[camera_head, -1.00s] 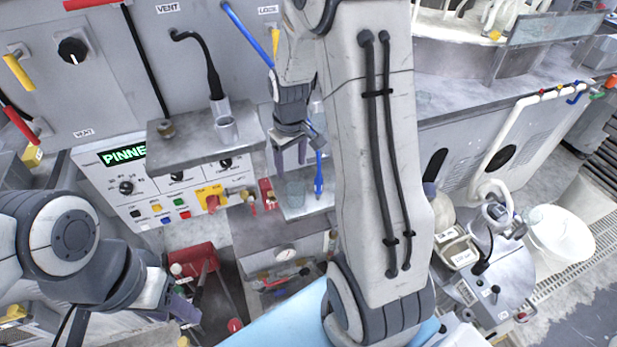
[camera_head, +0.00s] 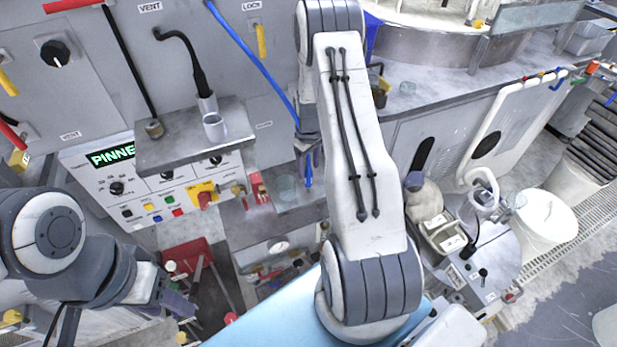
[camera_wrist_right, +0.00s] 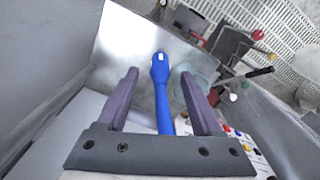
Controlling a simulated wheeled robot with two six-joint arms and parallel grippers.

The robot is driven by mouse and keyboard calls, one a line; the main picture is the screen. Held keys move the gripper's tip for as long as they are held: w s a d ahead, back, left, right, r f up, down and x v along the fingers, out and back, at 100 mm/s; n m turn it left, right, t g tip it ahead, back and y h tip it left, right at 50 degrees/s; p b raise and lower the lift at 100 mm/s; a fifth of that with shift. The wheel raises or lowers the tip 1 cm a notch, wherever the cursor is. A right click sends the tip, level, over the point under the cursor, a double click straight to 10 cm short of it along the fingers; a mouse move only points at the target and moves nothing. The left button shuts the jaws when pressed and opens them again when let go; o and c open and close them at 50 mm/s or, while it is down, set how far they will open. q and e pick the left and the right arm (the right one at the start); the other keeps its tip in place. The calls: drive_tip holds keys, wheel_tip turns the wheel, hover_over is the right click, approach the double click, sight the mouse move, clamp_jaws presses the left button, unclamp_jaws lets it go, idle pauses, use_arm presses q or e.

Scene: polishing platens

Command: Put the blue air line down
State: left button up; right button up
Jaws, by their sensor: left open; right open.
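The blue air line (camera_head: 252,58) hangs down the grey panel from the top and passes behind my right gripper. Its blue end piece (camera_head: 309,172) shows just below that gripper, over a small metal shelf (camera_head: 302,213). In the right wrist view the end piece (camera_wrist_right: 161,85) lies between the two purple fingers of my right gripper (camera_wrist_right: 158,76). There is a gap on each side, so the gripper is open around it. I cannot tell if the end piece touches the shelf. My left gripper (camera_head: 188,304) is open and empty at lower left, well away from the line.
A clear glass beaker (camera_head: 287,187) stands on the shelf close beside the end piece; it also shows in the right wrist view (camera_wrist_right: 205,82). A metal ledge (camera_head: 180,148) with a cup juts out to the left. A control panel with a red-and-yellow switch (camera_head: 203,194) lies below it.

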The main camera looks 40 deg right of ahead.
sight(308, 179)
drive_tip(key=shift+f, duration=1.45)
clamp_jaws()
drive_tip(key=shift+r, duration=0.15)
